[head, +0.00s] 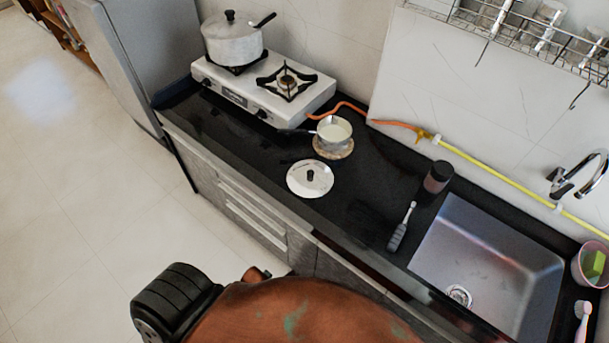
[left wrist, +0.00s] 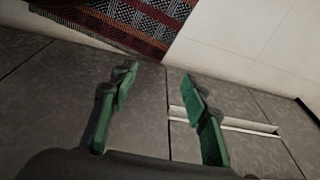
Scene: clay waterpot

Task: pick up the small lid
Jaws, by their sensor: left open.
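The small lid (head: 310,180) is a round, white, shallow disc with a black knob. It lies knob up on the black counter, near its front edge, in the head view. My left gripper (left wrist: 158,88) is open in the left wrist view, with green fingers spread and nothing between them. It faces grey cabinet fronts (left wrist: 60,85), and the lid does not show in that view. Neither gripper can be made out in the head view.
Behind the lid, a small saucepan (head: 334,131) stands on a round mat (head: 322,150). A two-burner stove (head: 315,95) carries a large lidded pot (head: 230,45). A brush (head: 402,230), a dark jar (head: 438,178) and the sink (head: 490,250) are to the right.

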